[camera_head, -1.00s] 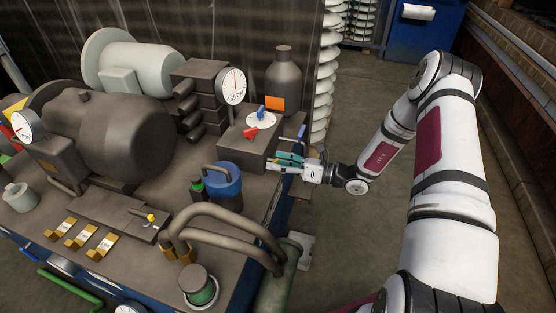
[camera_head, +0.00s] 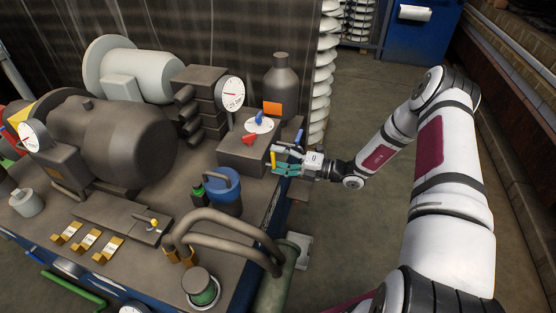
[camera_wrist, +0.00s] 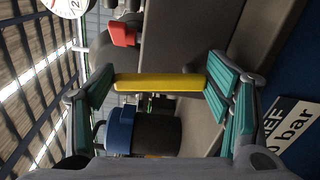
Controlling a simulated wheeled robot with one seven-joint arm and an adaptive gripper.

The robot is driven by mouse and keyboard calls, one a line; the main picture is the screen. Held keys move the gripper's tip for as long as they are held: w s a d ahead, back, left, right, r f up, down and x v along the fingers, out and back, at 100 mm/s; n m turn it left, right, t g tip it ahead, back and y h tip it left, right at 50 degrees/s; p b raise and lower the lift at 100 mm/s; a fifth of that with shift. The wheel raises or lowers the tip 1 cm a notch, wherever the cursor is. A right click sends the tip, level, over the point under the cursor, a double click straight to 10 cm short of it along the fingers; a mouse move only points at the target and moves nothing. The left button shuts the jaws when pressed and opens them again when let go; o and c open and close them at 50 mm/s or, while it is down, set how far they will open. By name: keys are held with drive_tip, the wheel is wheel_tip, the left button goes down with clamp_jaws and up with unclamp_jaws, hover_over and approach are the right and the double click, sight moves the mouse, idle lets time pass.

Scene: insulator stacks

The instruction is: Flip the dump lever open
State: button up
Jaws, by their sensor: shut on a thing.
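A yellow lever (camera_head: 273,158) stands nearly upright in the head view at the right side of the grey valve block (camera_head: 238,160). I take it to be the dump lever. My gripper (camera_head: 282,160) reaches it from the right, with its teal fingers at the lever. In the wrist view, the yellow lever (camera_wrist: 160,83) spans between the teal pads of my gripper (camera_wrist: 160,88), which is shut on it. The lever's pivot is hard to make out.
A blue canister (camera_head: 223,188) is in front. Open floor (camera_head: 345,110) lies right of the bench.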

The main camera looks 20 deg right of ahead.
drive_tip(key=shift+w+d+m, duration=0.1)
drive_tip(key=shift+w+m, duration=0.1)
drive_tip(key=shift+m, duration=0.8)
drive_tip(key=o, duration=1.7)
drive_tip(key=shift+f, duration=0.1)
